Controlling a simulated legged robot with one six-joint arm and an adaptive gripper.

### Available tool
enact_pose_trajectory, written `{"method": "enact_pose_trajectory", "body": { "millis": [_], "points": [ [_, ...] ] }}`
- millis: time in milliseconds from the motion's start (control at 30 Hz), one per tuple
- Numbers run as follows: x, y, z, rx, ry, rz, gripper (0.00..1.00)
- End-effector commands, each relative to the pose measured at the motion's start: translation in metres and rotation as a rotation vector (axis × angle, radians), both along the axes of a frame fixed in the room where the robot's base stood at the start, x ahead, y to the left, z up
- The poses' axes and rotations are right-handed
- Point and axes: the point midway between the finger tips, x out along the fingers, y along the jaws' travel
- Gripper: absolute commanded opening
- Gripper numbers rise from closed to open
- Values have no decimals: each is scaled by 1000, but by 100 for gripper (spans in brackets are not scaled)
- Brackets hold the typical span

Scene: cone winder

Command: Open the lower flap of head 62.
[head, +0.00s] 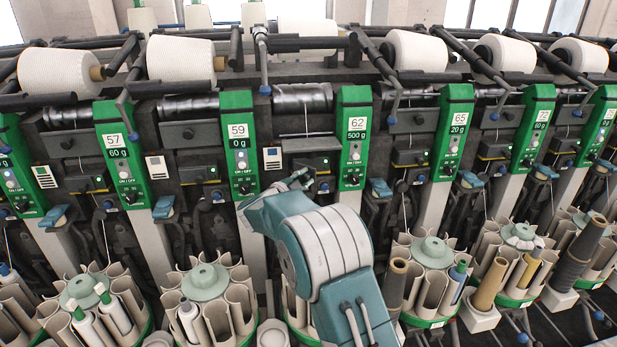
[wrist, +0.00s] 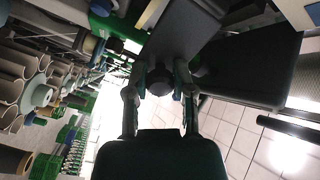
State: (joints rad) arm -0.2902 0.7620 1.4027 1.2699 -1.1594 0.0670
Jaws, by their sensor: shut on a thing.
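Head 62 has a green panel (head: 355,135) marked "62, 500 g" in the head view. Left of it are a dark upper cover (head: 308,144) and, below, the dark lower flap (head: 314,163), partly hidden by my gripper. My gripper (head: 297,182) reaches up to this flap from below. In the wrist view my gripper's two fingers (wrist: 160,78) are closed on a dark round knob (wrist: 158,83), which sits at the lower end of a dark plate (wrist: 183,38). I cannot tell clearly how far the flap is tilted.
Neighbouring heads 59 (head: 239,145) and 65 (head: 453,135) stand close on both sides. Below are round bobbin magazines (head: 205,283) with grey pockets. White yarn cones (head: 181,60) lie along the top. A tiled floor (wrist: 240,135) shows in the wrist view.

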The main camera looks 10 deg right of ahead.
Motion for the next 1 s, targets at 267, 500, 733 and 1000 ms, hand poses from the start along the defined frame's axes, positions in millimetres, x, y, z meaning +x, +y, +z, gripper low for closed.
{"method": "enact_pose_trajectory", "body": {
  "millis": [267,500,733,1000],
  "points": [
    [-3,13,-5,2,6,-165,0],
    [-4,16,-5,3,6,-242,0],
    [-5,18,-4,3,7,-261,0],
    [-5,18,-5,2,7,-262,0]
  ]
}}
